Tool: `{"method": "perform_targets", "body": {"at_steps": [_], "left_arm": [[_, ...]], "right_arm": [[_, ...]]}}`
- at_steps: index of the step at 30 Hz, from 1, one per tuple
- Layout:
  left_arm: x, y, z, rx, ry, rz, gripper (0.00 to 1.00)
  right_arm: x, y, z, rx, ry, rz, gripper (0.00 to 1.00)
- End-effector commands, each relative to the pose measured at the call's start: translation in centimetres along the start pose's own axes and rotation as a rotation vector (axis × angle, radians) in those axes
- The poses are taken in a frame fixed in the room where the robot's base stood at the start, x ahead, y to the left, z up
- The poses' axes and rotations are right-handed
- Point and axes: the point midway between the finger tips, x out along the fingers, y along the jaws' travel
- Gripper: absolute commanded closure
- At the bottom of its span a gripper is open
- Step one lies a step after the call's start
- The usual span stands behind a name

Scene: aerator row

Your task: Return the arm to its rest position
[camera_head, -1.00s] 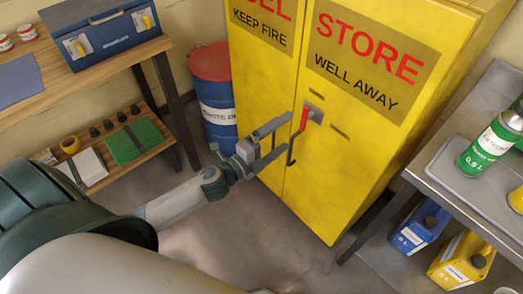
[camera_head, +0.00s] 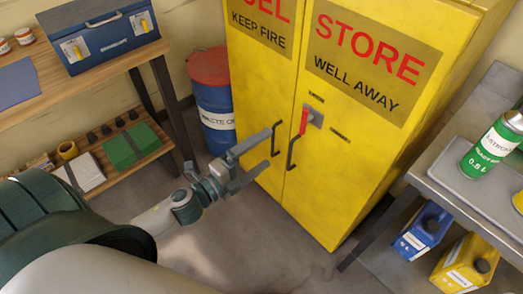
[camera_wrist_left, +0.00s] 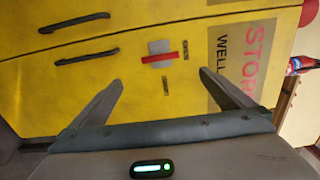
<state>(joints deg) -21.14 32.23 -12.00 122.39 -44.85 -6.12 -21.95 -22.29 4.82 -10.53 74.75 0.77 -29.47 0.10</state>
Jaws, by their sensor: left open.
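My left gripper (camera_head: 250,159) is open and empty in front of the yellow fuel cabinet (camera_head: 345,120), left of its door handles. In the left wrist view its two fingers (camera_wrist_left: 165,100) stand wide apart with only the cabinet (camera_wrist_left: 120,90) beyond them. The cabinet doors look shut. A red lever (camera_head: 304,121) sits on a grey plate, with a dark handle (camera_head: 292,153) below it and another dark handle (camera_head: 276,138) on the left door. The red lever (camera_wrist_left: 158,58) lies across its plate in the wrist view. My right gripper is not in view.
A blue drum with a red lid (camera_head: 213,100) stands left of the cabinet. A wooden bench (camera_head: 120,62) with a blue toolbox (camera_head: 103,40) is at the left. A metal table (camera_head: 432,172) holds a green can (camera_head: 488,146) at the right. Bare floor (camera_head: 265,235) lies in front.

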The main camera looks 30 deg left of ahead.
Motion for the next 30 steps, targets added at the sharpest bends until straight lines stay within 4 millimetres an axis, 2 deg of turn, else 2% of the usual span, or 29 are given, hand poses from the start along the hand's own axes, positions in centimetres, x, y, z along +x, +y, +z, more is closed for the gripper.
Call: {"method": "perform_targets", "body": {"at_steps": [9,11,14,17,20,25,30], "left_arm": [[0.0,0.3,0.1,-0.008,-0.004,0.004,0.00],[0.1,0.8,0.2,-0.025,-0.012,0.013,0.00],[0.1,2.7,0.8,-0.080,-0.041,0.045,0.00],[-0.1,6.1,1.7,-0.179,-0.092,0.099,0.00],[-0.6,10.9,2.4,-0.318,-0.166,0.172,0.00],[-3.0,21.1,2.4,-0.609,-0.329,0.319,0.00],[-6.9,30.9,0.0,-0.898,-0.506,0.462,0.00]], "right_arm": [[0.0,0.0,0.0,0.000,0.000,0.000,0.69],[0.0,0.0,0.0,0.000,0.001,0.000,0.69],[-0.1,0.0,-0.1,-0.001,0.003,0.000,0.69],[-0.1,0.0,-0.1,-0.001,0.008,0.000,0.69],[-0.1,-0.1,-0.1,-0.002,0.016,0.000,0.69],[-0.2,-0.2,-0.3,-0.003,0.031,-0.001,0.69],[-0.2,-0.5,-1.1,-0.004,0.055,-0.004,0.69]]}}
